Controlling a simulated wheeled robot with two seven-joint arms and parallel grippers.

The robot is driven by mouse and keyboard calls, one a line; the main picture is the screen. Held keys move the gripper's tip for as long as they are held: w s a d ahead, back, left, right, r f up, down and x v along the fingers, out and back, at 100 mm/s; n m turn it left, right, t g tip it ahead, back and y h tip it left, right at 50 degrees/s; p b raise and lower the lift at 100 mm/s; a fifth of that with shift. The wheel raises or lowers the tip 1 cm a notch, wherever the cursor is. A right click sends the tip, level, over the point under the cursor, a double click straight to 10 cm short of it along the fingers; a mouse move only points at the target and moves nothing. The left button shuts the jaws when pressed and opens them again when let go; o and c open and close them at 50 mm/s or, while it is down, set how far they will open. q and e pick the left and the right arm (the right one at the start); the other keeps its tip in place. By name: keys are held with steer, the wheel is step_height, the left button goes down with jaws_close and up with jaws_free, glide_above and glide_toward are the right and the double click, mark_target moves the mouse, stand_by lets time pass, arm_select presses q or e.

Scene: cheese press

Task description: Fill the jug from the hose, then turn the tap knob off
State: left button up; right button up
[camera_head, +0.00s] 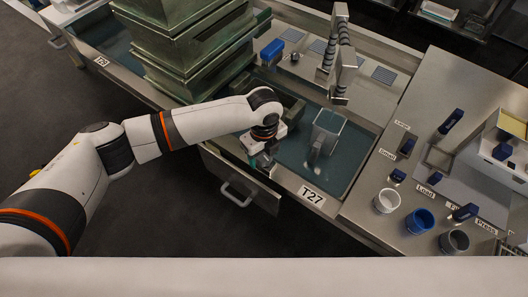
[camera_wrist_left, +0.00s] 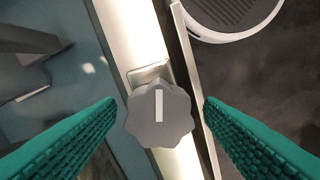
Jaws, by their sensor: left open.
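The grey scalloped tap knob (camera_wrist_left: 160,113) with a white pointer line is in the middle of the left wrist view, on the pale sink rim. My left gripper (camera_wrist_left: 159,104) is open, its green fingers on either side of the knob with gaps visible. In the head view the left gripper (camera_head: 262,163) is at the sink's front edge and hides the knob. A grey jug (camera_head: 327,123) stands in the sink below and in front of the hose (camera_head: 344,68). I cannot tell its fill level or whether water runs. My right gripper is not in view.
Stacked green crates (camera_head: 190,45) stand left of the sink. A blue-handled item (camera_head: 272,50) is behind my gripper. White, blue and grey cups (camera_head: 387,200) and several blue-handled tools are on the right counter. An open drawer (camera_head: 240,185) juts out below the sink.

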arm_select(q)
steer(key=c, duration=0.9)
